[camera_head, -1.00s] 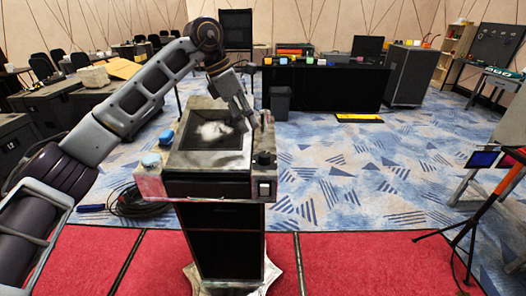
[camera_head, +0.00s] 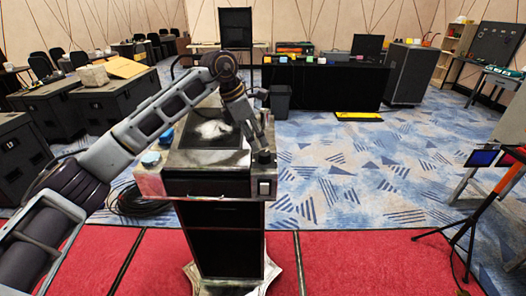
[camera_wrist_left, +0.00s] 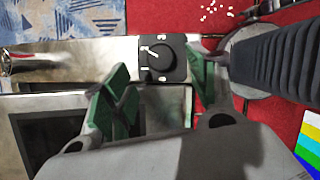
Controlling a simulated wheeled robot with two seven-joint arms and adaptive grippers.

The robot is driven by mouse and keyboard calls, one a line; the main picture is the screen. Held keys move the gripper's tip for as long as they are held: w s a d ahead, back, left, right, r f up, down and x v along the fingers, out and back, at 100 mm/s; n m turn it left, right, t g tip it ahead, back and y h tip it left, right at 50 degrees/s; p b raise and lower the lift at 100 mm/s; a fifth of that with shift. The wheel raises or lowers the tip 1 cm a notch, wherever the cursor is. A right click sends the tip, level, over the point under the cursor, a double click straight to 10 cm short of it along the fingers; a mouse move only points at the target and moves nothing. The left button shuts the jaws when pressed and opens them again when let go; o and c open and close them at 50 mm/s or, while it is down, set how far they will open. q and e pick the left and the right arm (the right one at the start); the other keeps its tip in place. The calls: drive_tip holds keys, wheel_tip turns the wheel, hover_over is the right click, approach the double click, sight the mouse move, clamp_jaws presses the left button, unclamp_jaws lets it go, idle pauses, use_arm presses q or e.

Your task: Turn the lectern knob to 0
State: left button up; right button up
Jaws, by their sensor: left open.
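The lectern (camera_head: 208,187) stands on the red floor in the middle of the head view. Its black knob (camera_head: 264,157) sits at the right side of its top. In the left wrist view the knob (camera_wrist_left: 161,62) is a round black dial with a white pointer mark; the small markings around it are too blurred to read. My left gripper (camera_head: 261,145) is just above the knob. In the left wrist view its green-padded fingers (camera_wrist_left: 164,88) are apart, with the knob beyond and between them, not visibly touched. My right gripper is out of view.
A tripod stand (camera_head: 474,225) is at the right. Floor between it and the lectern is clear.

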sight(264, 153)
use_arm(q)
drive_tip(key=shift+x, duration=3.15)
drive_tip(key=c, duration=1)
